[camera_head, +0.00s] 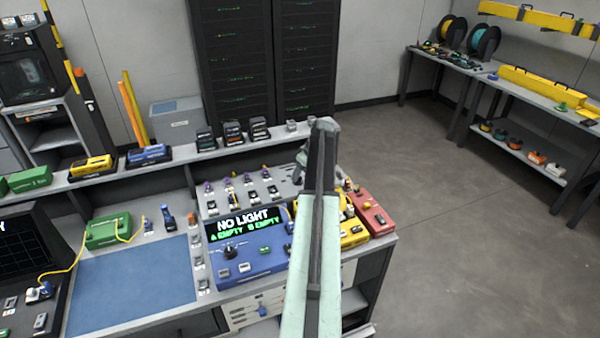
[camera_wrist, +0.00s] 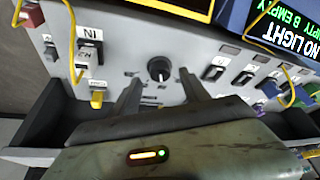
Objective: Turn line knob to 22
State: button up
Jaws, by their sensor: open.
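A round black knob (camera_wrist: 159,69) with a pale pointer mark sits on the grey panel (camera_wrist: 130,45) in the wrist view. The marks around it are too small to read. My gripper (camera_wrist: 160,84) is open, with one finger on each side just short of the knob; it holds nothing. In the head view, the grey panel (camera_head: 222,203) lies behind the blue device, and my arm hides its right end and the knob there. My gripper (camera_head: 301,157) shows only partly beside the arm's end.
The blue device (camera_head: 240,277) has a black knob and a screen reading NO LIGHT, A EMPTY, B EMPTY. Yellow (camera_head: 354,233) and red (camera_head: 374,213) devices stand right of my arm. Cables and connectors (camera_wrist: 90,50) flank the knob. A blue mat (camera_head: 135,283) lies clear at left.

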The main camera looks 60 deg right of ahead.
jog(key=p+v, duration=0.3)
jog(key=v, duration=0.2)
jog(key=shift+r, duration=0.15)
